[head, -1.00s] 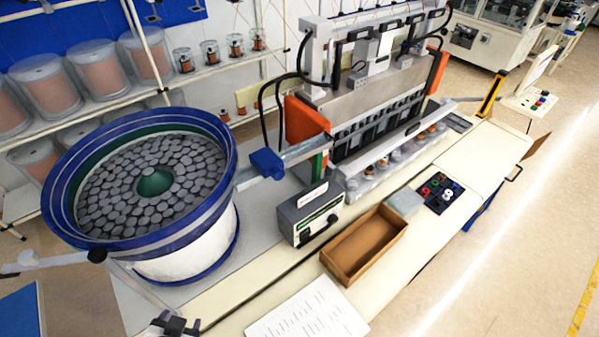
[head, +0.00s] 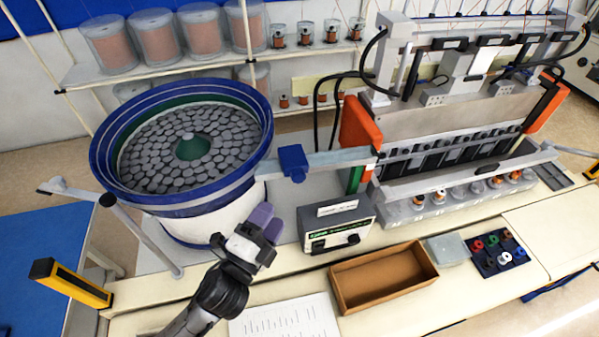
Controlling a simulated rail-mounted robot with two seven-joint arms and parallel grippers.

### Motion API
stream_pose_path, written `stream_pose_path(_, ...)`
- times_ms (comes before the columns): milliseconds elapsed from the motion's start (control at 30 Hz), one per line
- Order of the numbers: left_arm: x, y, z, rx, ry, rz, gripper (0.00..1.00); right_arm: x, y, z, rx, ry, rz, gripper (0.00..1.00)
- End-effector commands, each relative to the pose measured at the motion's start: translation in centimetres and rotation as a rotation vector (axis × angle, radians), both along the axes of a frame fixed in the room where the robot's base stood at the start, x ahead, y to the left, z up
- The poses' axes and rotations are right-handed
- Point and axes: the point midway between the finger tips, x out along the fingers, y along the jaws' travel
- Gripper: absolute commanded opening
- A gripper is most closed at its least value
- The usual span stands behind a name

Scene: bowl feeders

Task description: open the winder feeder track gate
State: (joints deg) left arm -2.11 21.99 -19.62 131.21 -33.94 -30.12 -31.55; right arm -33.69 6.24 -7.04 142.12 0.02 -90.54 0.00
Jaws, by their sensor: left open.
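The winder feeder track (head: 335,158) is a grey rail running from the blue-rimmed bowl feeder (head: 255,185) to the winder (head: 450,110). A blue block (head: 293,163) sits on the track near the bowl; it looks like the gate, but whether it is open or shut I cannot tell. My left gripper (head: 267,223), with purple fingertips, is open and empty. It is in front of the bowl, below and left of the blue block, apart from it. My right gripper is not in view.
A feeder control box (head: 337,224) stands right of my left gripper, under the track. An empty brown tray (head: 383,277), a paper sheet (head: 285,318) and a dark tray of coloured parts (head: 495,252) lie along the front of the bench. Shelves of spools stand behind.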

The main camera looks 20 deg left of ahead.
Motion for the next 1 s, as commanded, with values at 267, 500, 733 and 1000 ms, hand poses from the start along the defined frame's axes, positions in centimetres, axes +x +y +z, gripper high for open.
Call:
stream_pose_path(267,5.1,-0.7,1.3,-0.003,0.001,0.0,0.6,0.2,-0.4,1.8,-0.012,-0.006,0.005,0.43)
stream_pose_path(500,8.9,-1.3,1.9,-0.005,0.002,0.001,0.6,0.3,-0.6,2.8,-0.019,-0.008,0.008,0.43)
stream_pose_path(733,11.1,-1.6,2.2,-0.004,0.002,0.0,0.6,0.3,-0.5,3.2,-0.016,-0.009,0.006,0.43)
stream_pose_path(1000,11.7,-1.7,2.2,-0.004,0.003,0.0,0.6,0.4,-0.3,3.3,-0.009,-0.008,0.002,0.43)
